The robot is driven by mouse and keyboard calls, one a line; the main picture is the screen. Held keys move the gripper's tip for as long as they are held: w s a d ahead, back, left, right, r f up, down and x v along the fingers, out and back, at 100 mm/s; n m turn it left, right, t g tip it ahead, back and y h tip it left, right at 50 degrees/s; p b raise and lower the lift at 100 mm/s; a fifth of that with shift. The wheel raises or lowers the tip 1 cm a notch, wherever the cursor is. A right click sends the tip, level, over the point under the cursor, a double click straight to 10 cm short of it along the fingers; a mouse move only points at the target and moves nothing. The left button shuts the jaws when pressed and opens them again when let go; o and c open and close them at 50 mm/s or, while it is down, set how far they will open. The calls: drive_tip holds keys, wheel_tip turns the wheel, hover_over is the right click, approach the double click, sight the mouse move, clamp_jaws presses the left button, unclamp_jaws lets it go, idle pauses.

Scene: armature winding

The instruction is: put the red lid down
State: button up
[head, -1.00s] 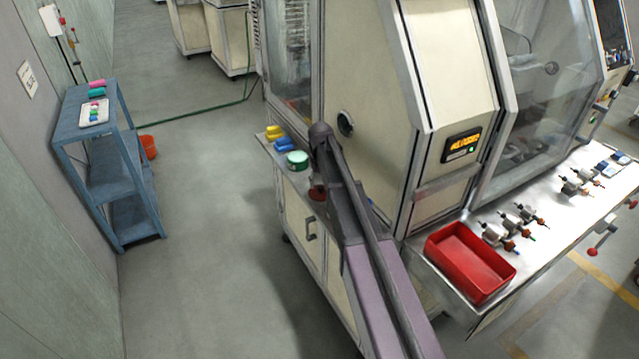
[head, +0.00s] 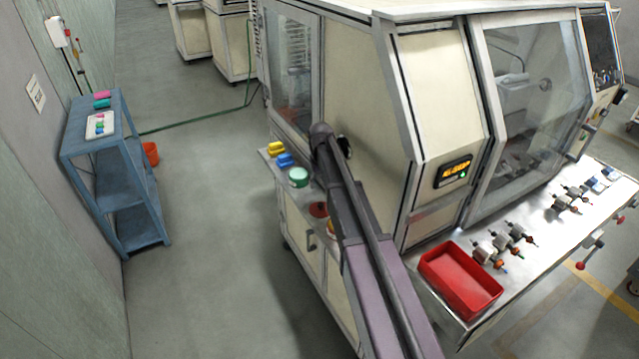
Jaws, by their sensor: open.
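A dark red round thing (head: 318,209), which looks like the red lid, is on the narrow side ledge of the cream machine, just left of my arm. My arm partly covers it, so I cannot tell whether it lies flat on the ledge or on something else. My gripper does not show; my own arm links hide that end. A green round tin (head: 298,177) stands behind the red thing on the same ledge, apart from it.
Yellow (head: 275,148) and blue (head: 285,160) pieces sit at the ledge's far end. A small yellow-orange patch shows beside my arm. A red bin (head: 460,280) and several armatures (head: 512,238) are on the front shelf. A blue rack (head: 118,190) stands left; floor between is clear.

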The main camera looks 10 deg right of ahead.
drive_tip(key=shift+r+p, duration=0.6)
drive_tip(key=shift+r, duration=0.2)
drive_tip(key=s, duration=2.9)
drive_tip(key=shift+a+m, duration=0.2)
drive_tip(key=shift+m, duration=0.1)
wheel_tip(320, 180, down, 7)
drive_tip(key=b, duration=0.7)
drive_tip(key=shift+f, duration=0.2)
